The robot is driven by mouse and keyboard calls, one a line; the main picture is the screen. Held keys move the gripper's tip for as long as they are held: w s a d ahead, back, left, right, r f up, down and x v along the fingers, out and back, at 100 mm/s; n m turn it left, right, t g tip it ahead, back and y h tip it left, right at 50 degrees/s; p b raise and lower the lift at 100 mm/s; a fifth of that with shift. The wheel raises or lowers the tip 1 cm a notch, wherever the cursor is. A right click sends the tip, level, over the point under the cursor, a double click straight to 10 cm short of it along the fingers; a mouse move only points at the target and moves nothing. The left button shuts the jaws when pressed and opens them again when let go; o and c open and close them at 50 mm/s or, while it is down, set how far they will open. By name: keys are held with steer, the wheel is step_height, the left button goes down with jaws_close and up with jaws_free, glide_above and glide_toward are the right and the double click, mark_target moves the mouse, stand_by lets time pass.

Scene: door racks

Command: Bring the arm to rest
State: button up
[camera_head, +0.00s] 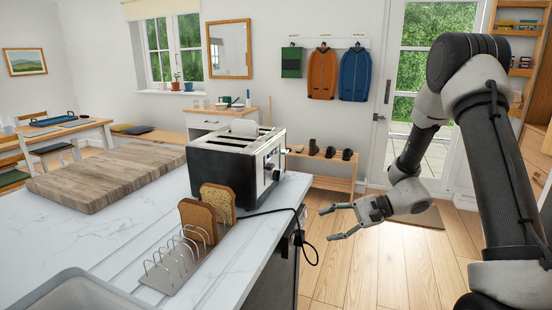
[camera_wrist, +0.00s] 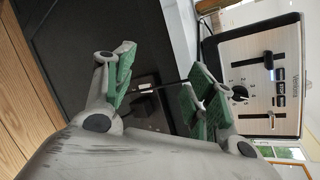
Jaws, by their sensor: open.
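My gripper (camera_head: 338,221) is open and empty in the head view. It hangs in the air to the right of the counter, above the wooden floor, at the end of my bent arm. Its fingers point left toward the counter's edge. In the wrist view the green-padded fingers (camera_wrist: 155,85) are spread apart with nothing between them. A black and steel toaster (camera_head: 235,162) stands on the counter, left of my gripper, and its control side (camera_wrist: 262,82) shows in the wrist view.
A toast rack (camera_head: 181,261) holding bread slices (camera_head: 199,220) stands on the white counter (camera_head: 110,240) near a wooden board (camera_head: 108,176). A black cord (camera_head: 301,232) hangs over the counter's edge near my fingers. A shoe bench (camera_head: 325,168) and glass door stand behind. The floor (camera_head: 400,265) below is clear.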

steer(key=s+d+r+n+g+h, duration=0.1)
steer(key=s+d+r+n+h, duration=0.3)
steer(key=s+d, duration=0.4)
steer(key=s+d+r+n+g+h, duration=0.1)
steer(key=s+d+r+g+h, duration=0.1)
steer(key=s+d+r+h, duration=0.55)
steer(key=s+d+r+n+t+h, duration=0.2)
steer(key=s+d+r+n+t, duration=0.1)
steer(key=s+r+t, duration=0.3)
step_height(320, 180, up, 3)
steer(key=s, duration=0.3)
steer(key=shift+d+f+n+t, duration=0.15)
steer(key=shift+d+n+t, duration=0.15)
steer(key=shift+d+n, duration=0.1)
